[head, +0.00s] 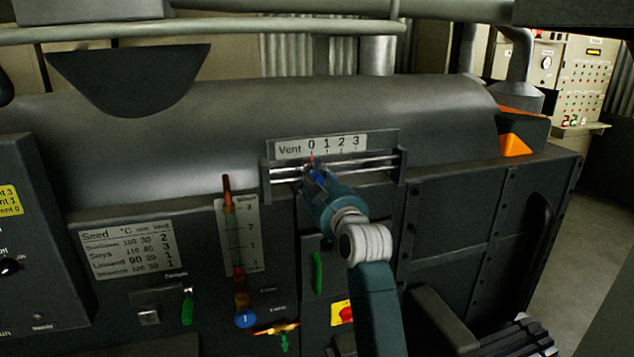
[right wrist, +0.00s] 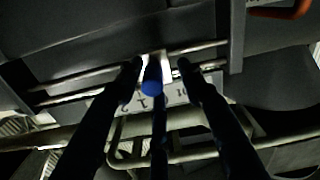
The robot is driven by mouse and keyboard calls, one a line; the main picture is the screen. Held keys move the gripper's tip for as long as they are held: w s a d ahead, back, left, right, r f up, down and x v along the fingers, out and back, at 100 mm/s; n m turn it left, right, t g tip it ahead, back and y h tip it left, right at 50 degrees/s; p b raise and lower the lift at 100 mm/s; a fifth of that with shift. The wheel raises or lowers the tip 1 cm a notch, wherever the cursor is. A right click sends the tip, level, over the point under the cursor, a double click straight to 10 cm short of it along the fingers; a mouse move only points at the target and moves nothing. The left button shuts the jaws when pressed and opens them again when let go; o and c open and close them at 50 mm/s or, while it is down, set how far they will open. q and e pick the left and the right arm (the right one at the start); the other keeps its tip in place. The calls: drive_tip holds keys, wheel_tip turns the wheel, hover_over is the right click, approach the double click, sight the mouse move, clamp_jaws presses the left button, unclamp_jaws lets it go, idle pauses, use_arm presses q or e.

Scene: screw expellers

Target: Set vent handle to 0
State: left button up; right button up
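The vent scale (head: 320,146) is a pale plate reading "Vent 0 1 2 3" above two horizontal metal rails on the machine. A thin red pointer stands just under the 0. The blue vent handle (head: 319,176) is at the left part of the rails, below the 0, partly hidden by my right gripper (head: 316,174). In the right wrist view, the blue handle (right wrist: 153,79) lies between the two dark fingertips of my right gripper (right wrist: 158,70). The fingers are apart, with a gap visible to the right finger. My left gripper is not in view.
A seed table plate (head: 128,249) is at the left, and a vertical gauge with an orange-red tube (head: 229,210) is left of the vent. Open floor shows at the right.

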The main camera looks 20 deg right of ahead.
drive_tip(key=shift+d, duration=0.15)
drive_tip(key=shift+s, duration=0.1)
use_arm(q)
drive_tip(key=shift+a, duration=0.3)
use_arm(e)
drive_tip(key=s, duration=1.2)
drive_tip(key=shift+d, duration=0.15)
drive_tip(key=shift+w+f, duration=0.1)
drive_tip(key=shift+w, duration=0.05)
